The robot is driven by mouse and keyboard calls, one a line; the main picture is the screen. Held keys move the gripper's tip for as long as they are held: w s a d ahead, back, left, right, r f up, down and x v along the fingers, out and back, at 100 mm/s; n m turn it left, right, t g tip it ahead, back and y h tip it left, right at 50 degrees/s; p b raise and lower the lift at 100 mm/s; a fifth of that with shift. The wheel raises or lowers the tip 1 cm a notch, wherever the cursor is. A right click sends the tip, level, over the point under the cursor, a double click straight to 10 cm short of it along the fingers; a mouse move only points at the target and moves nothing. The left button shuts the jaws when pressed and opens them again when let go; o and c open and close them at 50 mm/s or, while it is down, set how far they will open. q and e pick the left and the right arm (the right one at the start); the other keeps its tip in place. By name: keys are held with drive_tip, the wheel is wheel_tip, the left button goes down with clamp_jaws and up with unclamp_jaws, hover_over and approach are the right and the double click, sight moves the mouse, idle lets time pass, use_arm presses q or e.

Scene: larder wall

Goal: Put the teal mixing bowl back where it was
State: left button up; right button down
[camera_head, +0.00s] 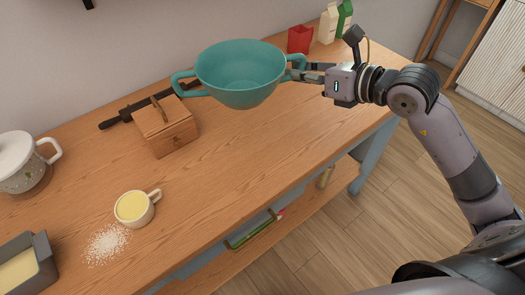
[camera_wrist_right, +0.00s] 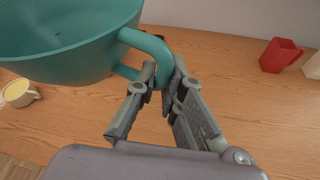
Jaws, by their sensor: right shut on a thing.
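The teal mixing bowl (camera_head: 242,75) is a two-handled bowl, upright and empty inside as far as the head view shows. My right gripper (camera_head: 296,73) is shut on its right handle and appears to hold it above the wooden counter. In the right wrist view the bowl (camera_wrist_right: 70,45) fills the upper left, and the fingers (camera_wrist_right: 163,82) close around the loop of its handle (camera_wrist_right: 148,42). My left gripper is not in view.
The counter (camera_head: 240,155) holds a wooden box (camera_head: 168,128), a dark rod-like tool (camera_head: 125,115), a cream cup (camera_head: 133,208), white powder (camera_head: 107,243), a lidded white pot (camera_head: 20,165) and a grey tin (camera_head: 40,262). A red container (camera_head: 299,39) and cartons (camera_head: 328,24) stand at the far right. The counter's middle is clear.

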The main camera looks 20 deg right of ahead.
sight(290, 146)
wheel_tip(290, 146, down, 19)
drive_tip(key=shift+a+f+p, duration=0.1)
drive_tip(key=shift+p, duration=0.2)
drive_tip(key=c, duration=1.7)
unclamp_jaws()
drive_tip(key=shift+s, duration=0.1)
drive_tip(key=shift+s+d, duration=0.3)
drive_tip(key=shift+s, duration=0.15)
drive_tip(key=shift+b+v, duration=0.65)
drive_tip(key=shift+v, duration=4.85)
